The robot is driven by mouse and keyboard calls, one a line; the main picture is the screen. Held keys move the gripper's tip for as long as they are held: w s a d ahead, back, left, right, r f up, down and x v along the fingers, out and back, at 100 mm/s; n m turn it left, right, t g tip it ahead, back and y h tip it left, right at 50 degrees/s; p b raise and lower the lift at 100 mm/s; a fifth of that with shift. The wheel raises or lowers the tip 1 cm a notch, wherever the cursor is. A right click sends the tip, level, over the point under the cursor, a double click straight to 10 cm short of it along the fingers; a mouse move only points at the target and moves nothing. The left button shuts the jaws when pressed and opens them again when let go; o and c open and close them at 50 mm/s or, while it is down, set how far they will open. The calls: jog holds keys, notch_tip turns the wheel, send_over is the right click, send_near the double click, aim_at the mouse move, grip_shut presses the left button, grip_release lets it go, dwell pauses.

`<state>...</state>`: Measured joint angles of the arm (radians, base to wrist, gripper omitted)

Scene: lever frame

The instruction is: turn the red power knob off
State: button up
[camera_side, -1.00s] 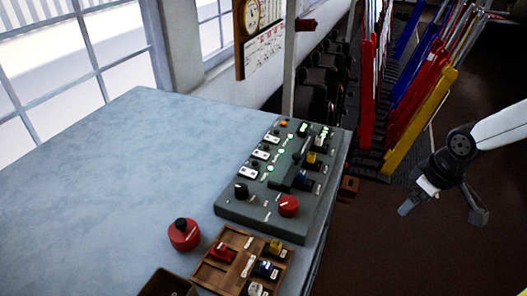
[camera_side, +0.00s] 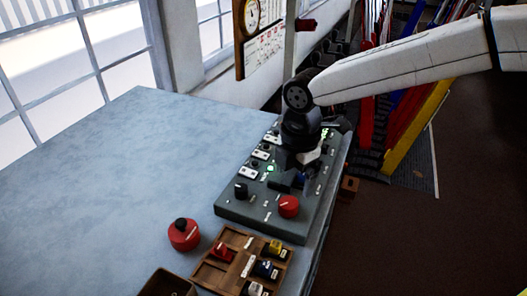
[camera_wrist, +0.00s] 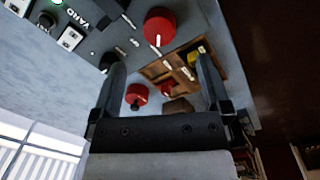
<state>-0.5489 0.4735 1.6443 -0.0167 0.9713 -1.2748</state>
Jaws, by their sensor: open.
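The red power knob (camera_side: 289,206) sits at the near right corner of the grey control panel (camera_side: 233,209), with a pale pointer line on its top. In the wrist view the red knob (camera_wrist: 160,27) shows beyond and between the fingers, apart from them. My gripper (camera_wrist: 160,75) is open and empty, with its two dark fingers spread. In the side view my gripper (camera_side: 297,165) hangs over the middle of the panel, farther back than the red knob, and hides several switches there.
A black knob (camera_side: 241,191) sits left of the red knob. A separate red round thing with a black top (camera_side: 184,235) stands on the table (camera_side: 130,170). A wooden tray (camera_side: 212,272) of small coloured blocks lies in front of the panel. The table's left side is clear.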

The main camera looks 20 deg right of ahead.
aim_at(289, 203)
jog(key=shift+a, duration=0.2)
jog(key=shift+f, duration=0.1)
jog(key=shift+w+f, duration=0.2)
jog(key=shift+f, duration=3.55)
jog(key=c, duration=1.3)
